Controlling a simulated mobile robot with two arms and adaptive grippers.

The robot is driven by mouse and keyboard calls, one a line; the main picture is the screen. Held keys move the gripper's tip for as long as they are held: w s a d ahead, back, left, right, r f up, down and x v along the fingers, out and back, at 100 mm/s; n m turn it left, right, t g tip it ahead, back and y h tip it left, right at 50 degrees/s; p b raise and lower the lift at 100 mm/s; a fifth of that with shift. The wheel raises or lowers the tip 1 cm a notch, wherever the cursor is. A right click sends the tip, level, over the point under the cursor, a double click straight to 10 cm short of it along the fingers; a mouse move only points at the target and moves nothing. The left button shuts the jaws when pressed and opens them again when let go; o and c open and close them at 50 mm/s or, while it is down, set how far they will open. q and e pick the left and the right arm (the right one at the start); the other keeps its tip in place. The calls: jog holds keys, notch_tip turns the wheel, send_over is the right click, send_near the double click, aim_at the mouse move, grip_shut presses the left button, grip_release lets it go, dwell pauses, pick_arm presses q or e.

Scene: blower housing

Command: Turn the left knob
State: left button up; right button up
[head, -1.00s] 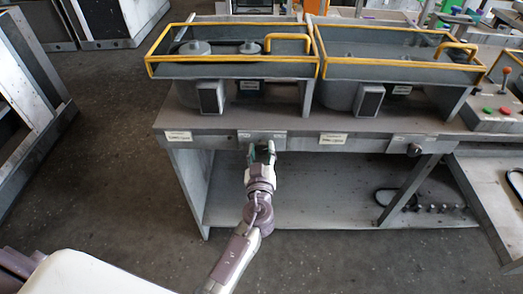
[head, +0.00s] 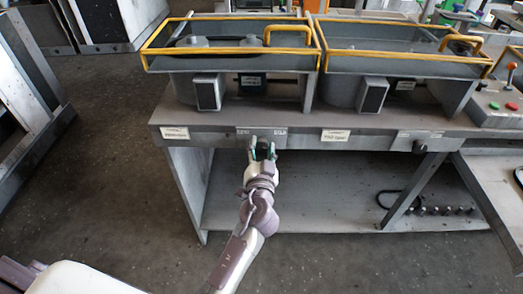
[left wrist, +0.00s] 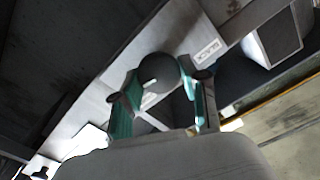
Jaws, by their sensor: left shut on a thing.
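The left knob (left wrist: 158,77) is a dark round knob on the front panel of the bench. In the left wrist view it sits between the green-tipped fingers of my left gripper (left wrist: 160,100), with a pale mark on its face. In the head view my left gripper (head: 262,152) is at the bench front edge, shut on the knob and hiding most of it. A second dark knob (head: 419,147) sits further right on the same front edge. My right gripper is not in view.
The bench (head: 300,134) carries labels along its front edge and two blower housings with yellow rails (head: 235,51) on top. A control box (head: 495,112) with red and green buttons stands at the right. A lower shelf (head: 300,205) is mostly clear.

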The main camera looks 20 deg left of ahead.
pick_arm(q)
jog(key=shift+m, duration=1.6)
jog(key=shift+d, duration=0.1)
jog(key=o, duration=1.1)
jog(key=shift+o, duration=0.2)
jog(key=shift+s, duration=0.1)
jog(key=v, duration=1.2)
